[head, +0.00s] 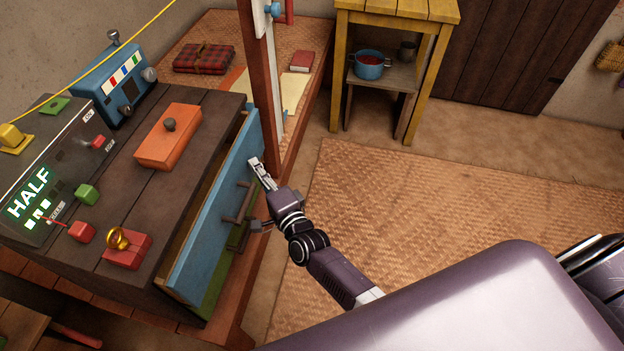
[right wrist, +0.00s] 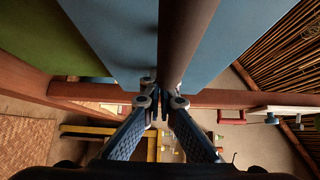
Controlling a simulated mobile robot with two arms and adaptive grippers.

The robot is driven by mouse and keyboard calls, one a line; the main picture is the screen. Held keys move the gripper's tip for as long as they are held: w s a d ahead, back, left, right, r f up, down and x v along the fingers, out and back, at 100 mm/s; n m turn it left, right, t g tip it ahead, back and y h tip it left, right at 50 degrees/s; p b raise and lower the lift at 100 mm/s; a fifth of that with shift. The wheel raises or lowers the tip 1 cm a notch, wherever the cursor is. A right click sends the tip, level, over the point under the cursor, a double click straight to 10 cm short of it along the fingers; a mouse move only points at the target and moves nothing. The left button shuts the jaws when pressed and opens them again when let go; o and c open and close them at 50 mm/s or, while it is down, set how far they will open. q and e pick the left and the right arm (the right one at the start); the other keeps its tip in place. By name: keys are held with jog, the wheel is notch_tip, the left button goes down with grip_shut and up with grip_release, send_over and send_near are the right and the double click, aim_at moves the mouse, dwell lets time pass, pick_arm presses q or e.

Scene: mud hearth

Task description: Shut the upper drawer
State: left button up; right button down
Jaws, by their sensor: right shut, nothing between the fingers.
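The upper drawer (head: 215,222) has a light blue front and stands partly open from the dark wooden cabinet (head: 165,195). A pale strip of its inside shows behind the front. Its brown bar handle (head: 238,208) is on the outer face. In the right wrist view the closed fingertips (right wrist: 165,102) are close to the handle bar (right wrist: 187,40) and the blue face (right wrist: 115,30). I cannot tell if they touch. My left gripper is not in view.
A green front (right wrist: 35,40) lies beside the blue one. A red-brown post (head: 262,80) stands just past the drawer's far end. An orange box (head: 168,140), a control panel (head: 45,185) and coloured blocks sit on the cabinet top. The woven mat (head: 430,230) is clear.

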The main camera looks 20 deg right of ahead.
aim_at(246, 167)
jog(key=shift+w+a+f+b, duration=0.15)
jog(key=shift+w+a, duration=0.25)
jog(key=shift+a, duration=0.2)
jog(key=shift+w+a+r+b, duration=0.1)
jog(key=shift+w+a+b, duration=0.05)
jog(key=shift+w+a, duration=0.35)
jog(key=shift+a, duration=0.2)
jog(key=shift+a+r, duration=0.15)
jog(key=shift+r, duration=0.05)
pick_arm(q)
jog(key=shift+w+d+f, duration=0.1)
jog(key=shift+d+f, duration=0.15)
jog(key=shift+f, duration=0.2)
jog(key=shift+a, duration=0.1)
